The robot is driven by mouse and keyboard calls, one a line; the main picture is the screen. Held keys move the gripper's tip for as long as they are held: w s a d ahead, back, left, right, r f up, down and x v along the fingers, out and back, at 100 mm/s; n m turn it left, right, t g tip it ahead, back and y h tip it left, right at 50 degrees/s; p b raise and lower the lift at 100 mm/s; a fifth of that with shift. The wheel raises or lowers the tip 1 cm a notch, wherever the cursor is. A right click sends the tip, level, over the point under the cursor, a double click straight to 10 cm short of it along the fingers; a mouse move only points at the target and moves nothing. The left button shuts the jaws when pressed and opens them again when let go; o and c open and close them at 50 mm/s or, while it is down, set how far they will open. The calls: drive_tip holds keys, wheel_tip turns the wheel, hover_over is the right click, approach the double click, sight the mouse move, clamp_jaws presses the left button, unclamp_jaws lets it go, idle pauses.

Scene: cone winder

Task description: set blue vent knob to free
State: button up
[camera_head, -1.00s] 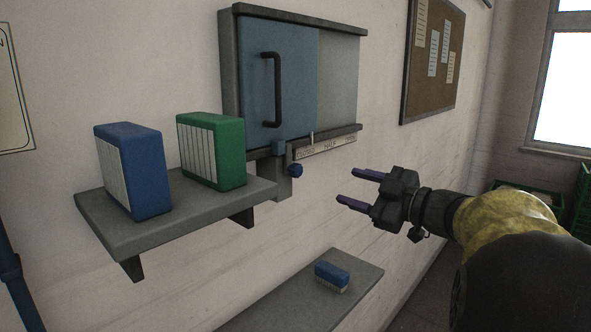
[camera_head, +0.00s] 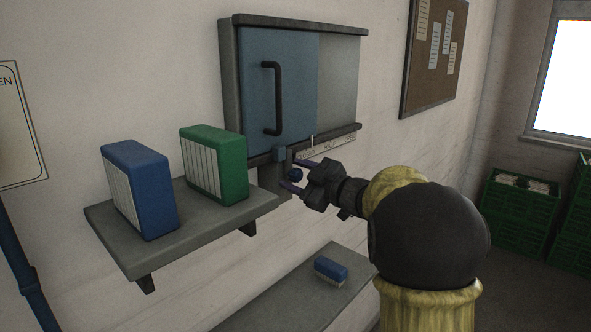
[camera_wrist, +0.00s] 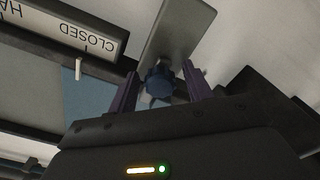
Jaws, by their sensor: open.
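The blue vent knob (camera_head: 296,174) is a small lobed knob on a grey bracket (camera_wrist: 178,30) under the sliding blue panel. In the wrist view the knob (camera_wrist: 159,82) lies between my two fingers, with a gap on each side. My gripper (camera_head: 291,174) is open, its fingertips reaching to either side of the knob. No markings for the knob's settings are legible. The blue panel (camera_head: 280,85) has a dark vertical handle (camera_head: 278,98) and stands at the left of its frame.
A scale strip (camera_wrist: 70,30) reading CLOSED and part of HALF lies beside the knob, with a white pointer (camera_wrist: 78,69) at CLOSED. A lower shelf (camera_head: 275,300) holds a blue brush (camera_head: 330,269).

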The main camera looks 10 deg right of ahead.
drive_tip(key=shift+w+a, duration=0.1)
clamp_jaws()
drive_tip(key=shift+f+b, duration=1.7)
drive_tip(key=shift+f, duration=0.35)
unclamp_jaws()
